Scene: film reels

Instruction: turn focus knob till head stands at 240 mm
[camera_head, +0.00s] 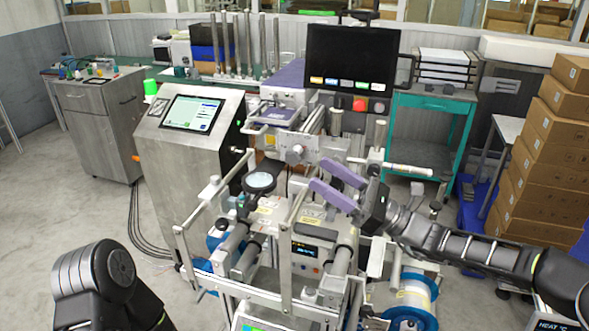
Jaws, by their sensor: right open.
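The marking machine's head (285,85), grey and purple, sits on its mount in the middle of the head camera view. A round silver knob (294,154) faces me on the front of the block below the head; it looks like the focus knob. My right gripper (319,174) has two purple fingers, spread apart and empty. It comes in from the right, and its tips are just right of and below the knob in the picture, with no visible contact. I cannot read any height scale. My left arm (105,275) shows at lower left; its gripper is outside the view.
A metal frame with rollers (232,240) and a small display box (306,255) stands below the knob. A black monitor (350,55) hangs behind. A touchscreen cabinet (190,150) stands left. Stacked cartons (550,150) stand right. A silver bar (405,168) extends behind my right gripper.

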